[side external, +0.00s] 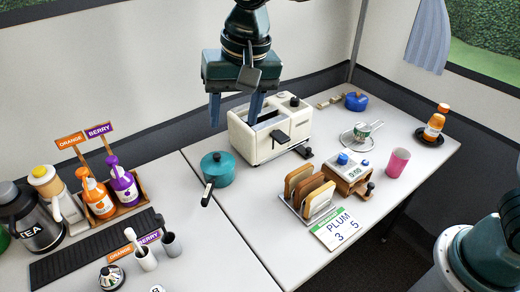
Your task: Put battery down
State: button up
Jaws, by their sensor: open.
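My gripper (234,121) hangs open over the left side of the white toaster (268,136), with its two blue fingers spread apart. I see nothing held between the fingers. The right finger overlaps the toaster's left end in the picture; I cannot tell whether it touches. I cannot make out a battery for certain anywhere in the side external view. A small dark item (304,152) lies by the toaster's front right corner, too small to identify.
A teal lidded pot (217,169) stands left of the toaster. A bottle caddy (127,203) is at left.

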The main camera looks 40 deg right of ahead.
jog(key=s+d+r+t, duration=0.1)
jog(key=s+d+r, duration=0.1)
jog(key=d, duration=0.3)
jog(key=s+d+r, duration=0.2)
jog(key=d+r, duration=0.1)
jog(key=d, duration=0.2)
jog(key=s+d+f+n+t+h, duration=0.1)
jog(key=s+d+f+n+t, duration=0.1)
jog(key=s+d, duration=1.5)
jog(key=shift+s+f+n+t, duration=0.4)
jog(key=shift+s+f+n, duration=0.25)
jog(key=shift+s, duration=0.8)
